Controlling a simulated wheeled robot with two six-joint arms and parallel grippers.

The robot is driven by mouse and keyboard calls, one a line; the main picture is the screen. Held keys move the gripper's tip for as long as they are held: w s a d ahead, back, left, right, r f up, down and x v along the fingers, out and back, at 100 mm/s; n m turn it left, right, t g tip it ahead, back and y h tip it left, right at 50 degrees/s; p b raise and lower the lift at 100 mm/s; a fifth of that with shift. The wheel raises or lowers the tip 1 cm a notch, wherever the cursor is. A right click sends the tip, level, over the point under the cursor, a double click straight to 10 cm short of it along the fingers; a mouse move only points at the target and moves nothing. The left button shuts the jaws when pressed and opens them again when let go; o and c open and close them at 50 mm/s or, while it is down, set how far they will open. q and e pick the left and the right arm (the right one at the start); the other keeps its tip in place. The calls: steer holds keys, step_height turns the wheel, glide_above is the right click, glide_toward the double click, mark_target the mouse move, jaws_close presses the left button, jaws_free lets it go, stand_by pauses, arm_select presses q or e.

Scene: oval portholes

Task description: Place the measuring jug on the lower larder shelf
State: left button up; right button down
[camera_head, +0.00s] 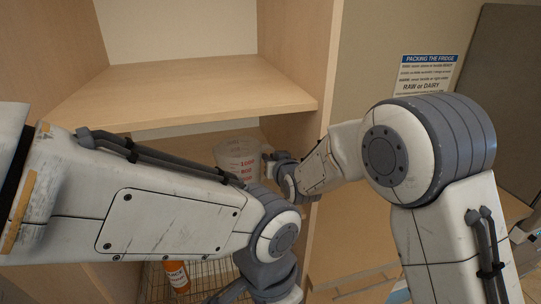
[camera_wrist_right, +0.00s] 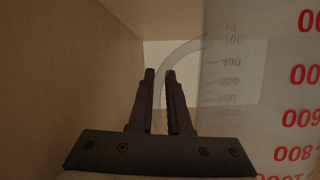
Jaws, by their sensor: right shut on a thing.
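The clear measuring jug (camera_head: 236,158) with red markings is inside the wooden larder, below the upper shelf board (camera_head: 190,88). It looks upright. The lower shelf (camera_head: 182,144) shows only as a strip behind my left arm; the jug's base is hidden, so I cannot tell whether it touches. My right gripper (camera_head: 272,157) is at the jug's right side. In the right wrist view, its fingers (camera_wrist_right: 160,98) are shut on the jug's curved handle, with the jug body (camera_wrist_right: 265,90) to the right. My left gripper (camera_head: 240,290) is partly visible at the bottom; its fingertips are unclear.
The larder's right side panel (camera_head: 300,65) stands close to my right forearm. A wire basket (camera_head: 205,274) with an orange bottle (camera_head: 177,274) is low down. A blue-headed notice (camera_head: 428,75) hangs on the right wall. The upper shelf is bare.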

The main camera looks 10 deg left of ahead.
steer(key=c, duration=1.3)
jaws_free()
steer(key=shift+f, duration=0.2)
steer(key=o, duration=0.4)
steer(key=shift+o, duration=0.2)
steer(key=shift+r, duration=0.1)
steer(key=shift+s+r, duration=0.1)
steer(key=b+v, duration=0.4)
steer(key=v, duration=0.7)
steer(key=s+d+f+n+g+h, duration=0.1)
steer(key=s+d+f+g+h, duration=0.1)
steer(key=s, duration=0.8)
steer(key=s+d+f+n+g+h, duration=0.1)
steer(key=s+d+f+g, duration=0.4)
steer(key=s, duration=0.5)
steer(key=s+d+f+g+h, duration=0.3)
steer(key=s+d, duration=0.4)
steer(key=s, duration=0.3)
steer(key=f+g, duration=0.1)
steer(key=g, duration=0.1)
steer(key=shift+s+f+n+g, duration=0.25)
steer(key=shift+s+n+g, duration=0.05)
steer(key=shift+s+n, duration=0.1)
